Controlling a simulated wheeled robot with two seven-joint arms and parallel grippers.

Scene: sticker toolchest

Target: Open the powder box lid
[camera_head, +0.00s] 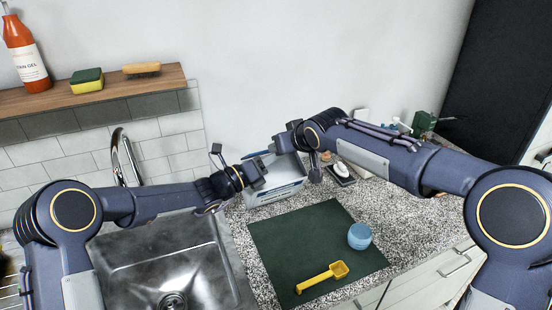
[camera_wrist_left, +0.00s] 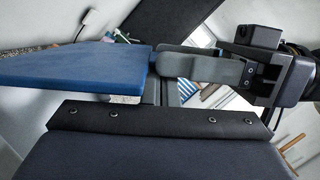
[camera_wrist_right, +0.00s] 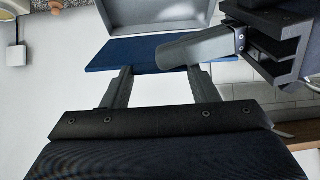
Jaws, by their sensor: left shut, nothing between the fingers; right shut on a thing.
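The powder box (camera_head: 285,189), a pale grey bin, stands on the counter behind the green mat. Its blue lid (camera_head: 258,154) shows as a thin strip at the back left of its top. The lid is a broad blue panel in the left wrist view (camera_wrist_left: 75,70) and the right wrist view (camera_wrist_right: 130,52). My right gripper (camera_head: 282,143) is shut on the lid above the box's back; the exact contact is partly hidden. My left gripper (camera_head: 262,170) is shut and empty, close beside the box's left side. The two grippers are close together.
A green mat (camera_head: 285,250) holds a yellow scoop (camera_head: 325,277) and a round blue container (camera_head: 359,236). The sink (camera_head: 165,270) is at the left. A wooden shelf (camera_head: 45,103) carries a bottle, a sponge and a brush. Small items stand behind my right arm.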

